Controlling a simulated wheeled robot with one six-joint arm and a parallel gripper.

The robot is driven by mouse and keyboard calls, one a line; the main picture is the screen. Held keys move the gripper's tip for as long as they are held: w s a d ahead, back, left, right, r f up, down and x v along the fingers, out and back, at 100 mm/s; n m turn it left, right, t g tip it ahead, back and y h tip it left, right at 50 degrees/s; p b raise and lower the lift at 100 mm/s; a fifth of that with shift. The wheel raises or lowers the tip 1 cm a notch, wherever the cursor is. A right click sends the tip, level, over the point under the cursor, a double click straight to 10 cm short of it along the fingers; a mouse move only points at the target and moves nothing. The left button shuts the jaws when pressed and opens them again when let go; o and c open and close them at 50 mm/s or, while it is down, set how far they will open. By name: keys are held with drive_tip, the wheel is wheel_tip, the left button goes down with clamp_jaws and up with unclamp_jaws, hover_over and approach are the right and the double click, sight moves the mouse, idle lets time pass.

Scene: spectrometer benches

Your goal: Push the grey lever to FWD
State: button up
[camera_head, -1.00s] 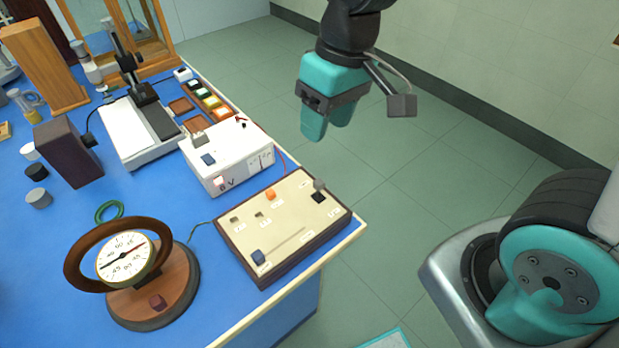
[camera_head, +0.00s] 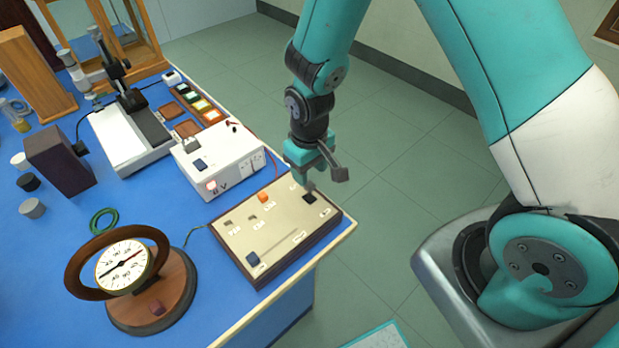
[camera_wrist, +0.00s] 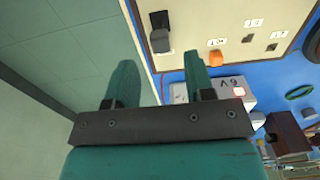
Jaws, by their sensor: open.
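The cream control panel (camera_head: 285,232) with a dark rim lies at the right corner of the blue bench. At its far right corner is a black square mount (camera_head: 309,198) with the grey lever. In the wrist view the grey lever (camera_wrist: 160,41) stands out from its black mount (camera_wrist: 159,19), beyond the space between my fingertips. My gripper (camera_head: 309,176) is at that corner of the panel, open and empty; its fingers also show in the wrist view (camera_wrist: 160,68). In the head view my gripper hides most of the lever. Contact cannot be told. The lettering is too small to read.
The panel also bears an orange knob (camera_head: 264,197) and a blue knob (camera_head: 253,259). A white 6 V power box (camera_head: 215,165) stands behind it, and a round dial meter (camera_head: 125,265) stands to the left. Open floor lies right of the bench edge.

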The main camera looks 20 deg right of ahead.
sight(309, 183)
drive_tip(key=shift+f, duration=2.2)
drive_tip(key=shift+c, duration=0.5)
clamp_jaws()
drive_tip(key=shift+p, duration=0.3)
drive_tip(key=shift+w, duration=0.15)
drive_tip(key=shift+w+a+g+h, duration=0.3)
drive_tip(key=shift+w+g, duration=0.2)
drive_tip(key=shift+g, duration=0.4)
drive_tip(key=shift+w+a+f+g+h+b, duration=0.1)
drive_tip(key=shift+w+f+g+h+b, duration=0.15)
drive_tip(key=shift+g, duration=0.35)
drive_tip(key=shift+w+a+f+g+h+b, duration=0.15)
drive_tip(key=shift+w+g, duration=0.25)
drive_tip(key=shift+g, duration=0.2)
drive_tip(key=shift+w+f+g+h+b, duration=0.1)
drive_tip(key=shift+w+g+h+b, duration=0.15)
drive_tip(key=shift+g, duration=0.35)
drive_tip(key=shift+w+r, duration=0.1)
